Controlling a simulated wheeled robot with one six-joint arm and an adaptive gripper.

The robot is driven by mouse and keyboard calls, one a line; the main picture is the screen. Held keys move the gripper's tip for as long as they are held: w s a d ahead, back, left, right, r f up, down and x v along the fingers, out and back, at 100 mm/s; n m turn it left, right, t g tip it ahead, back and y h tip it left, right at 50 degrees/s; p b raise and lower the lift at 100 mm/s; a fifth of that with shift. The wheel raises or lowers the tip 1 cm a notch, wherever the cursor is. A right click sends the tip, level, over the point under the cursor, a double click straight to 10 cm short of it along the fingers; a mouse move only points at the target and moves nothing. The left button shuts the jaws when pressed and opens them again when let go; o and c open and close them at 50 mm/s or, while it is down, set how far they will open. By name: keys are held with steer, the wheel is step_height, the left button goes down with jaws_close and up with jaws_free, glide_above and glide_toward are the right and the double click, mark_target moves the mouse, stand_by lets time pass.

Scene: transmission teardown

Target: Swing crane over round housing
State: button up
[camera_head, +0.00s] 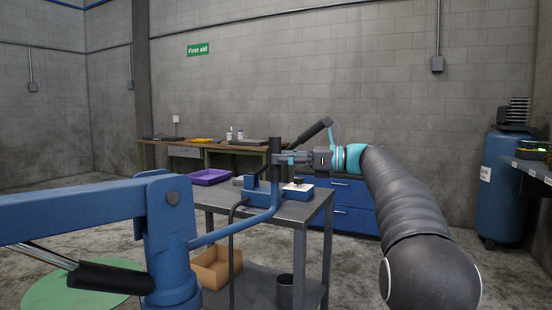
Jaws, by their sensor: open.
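The blue crane (85,207) fills the left side, with a thick boom, an upright post and a black cylinder under the boom. A thin blue bar (238,226) runs from its post to the right and turns up into a dark upright handle (275,158). My gripper (283,158) is open at this handle; whether its fingers are around it or only beside it I cannot tell. I cannot make out a round housing; the crane and handle hide part of the grey table (313,208).
The table carries a purple tray (209,177), a blue block with a white top (298,191) and other blue parts. A cardboard box (213,270) and a dark bin (285,291) are on its lower shelf. Blue drawers (349,205) stand behind. A green disc (75,289) lies on the floor.

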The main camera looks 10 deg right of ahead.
steer(key=v, duration=1)
steer(key=shift+w, duration=0.1)
stand_by(0.5)
steer(key=w+d+f+n+t+h, duration=0.1)
steer(key=w+f+n+h, duration=0.1)
steer(key=f, duration=0.4)
steer(key=w+d+f+n+t+h, duration=0.1)
steer(key=w+d+f+h, duration=0.1)
steer(key=f, duration=0.4)
steer(key=s+a+f+n+g+h, duration=0.15)
steer(key=s+f+n+h, duration=0.35)
steer(key=f, duration=0.5)
steer(key=s+a+f+n+h, duration=0.2)
steer(key=s+a+f+n, duration=0.1)
steer(key=s, duration=0.9)
steer(key=s+a+f+n+g+h, duration=0.1)
steer(key=s+a+f+n+h, duration=0.2)
steer(key=s+n, duration=0.3)
steer(key=s+a+f+n+h, duration=0.2)
steer(key=s+a+f+n, duration=0.2)
steer(key=s, duration=1.3)
steer(key=shift+s+f+n+h, duration=0.3)
steer(key=shift+s+n+h, duration=0.1)
steer(key=shift+n, duration=0.2)
